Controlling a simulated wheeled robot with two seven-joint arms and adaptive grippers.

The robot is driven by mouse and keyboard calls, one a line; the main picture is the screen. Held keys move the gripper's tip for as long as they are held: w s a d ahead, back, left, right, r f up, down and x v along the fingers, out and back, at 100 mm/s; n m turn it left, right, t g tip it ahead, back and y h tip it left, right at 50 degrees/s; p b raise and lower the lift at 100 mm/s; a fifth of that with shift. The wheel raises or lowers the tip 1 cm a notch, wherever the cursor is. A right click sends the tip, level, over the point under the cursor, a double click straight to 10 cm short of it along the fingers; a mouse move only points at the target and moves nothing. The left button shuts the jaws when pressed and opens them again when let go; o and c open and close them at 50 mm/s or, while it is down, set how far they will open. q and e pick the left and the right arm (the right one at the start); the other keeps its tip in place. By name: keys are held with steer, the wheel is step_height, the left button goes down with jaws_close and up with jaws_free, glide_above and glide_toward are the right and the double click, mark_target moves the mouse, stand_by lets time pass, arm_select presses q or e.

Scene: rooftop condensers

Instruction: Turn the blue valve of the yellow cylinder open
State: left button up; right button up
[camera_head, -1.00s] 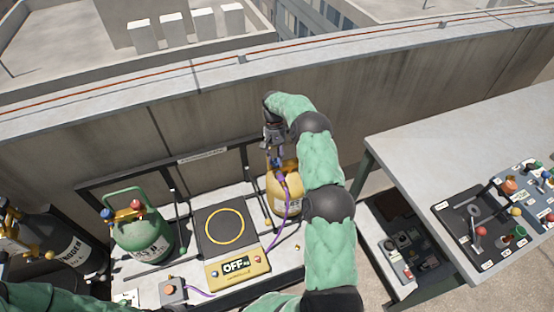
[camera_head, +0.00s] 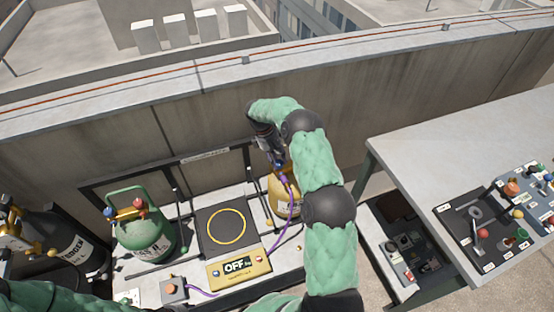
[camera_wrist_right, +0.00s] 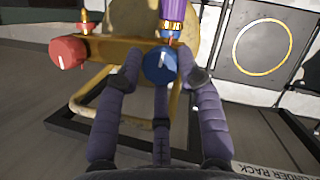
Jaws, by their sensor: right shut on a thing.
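The yellow cylinder (camera_head: 283,203) stands on the bench beside the scale, partly hidden by my right arm in the head view. In the right wrist view its blue valve (camera_wrist_right: 160,63) is a round knob with a white mark, beside a red valve (camera_wrist_right: 68,52). My right gripper (camera_wrist_right: 158,75) is shut on the blue valve, with fingers on both sides of it; in the head view the gripper (camera_head: 274,157) is above the cylinder. A purple hose (camera_head: 290,215) runs from the cylinder. Of my left arm only a green sleeve shows at the lower left.
A green cylinder (camera_head: 143,235) with red and blue valves stands left of the black scale (camera_head: 205,235). The scale's yellow display (camera_head: 238,270) reads OFF. A dark cylinder (camera_head: 62,245) is at the far left. A grey table (camera_head: 440,160) with tools stands right; a concrete wall is behind.

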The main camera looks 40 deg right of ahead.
steer(key=shift+s+d+n+h, duration=0.1)
steer(key=shift+d+n+h, duration=0.15)
steer(key=shift+n, duration=0.35)
steer(key=o, duration=0.9)
steer(key=shift+o, duration=0.9)
steer(key=shift+d+f, duration=0.1)
steer(key=shift+d, duration=0.05)
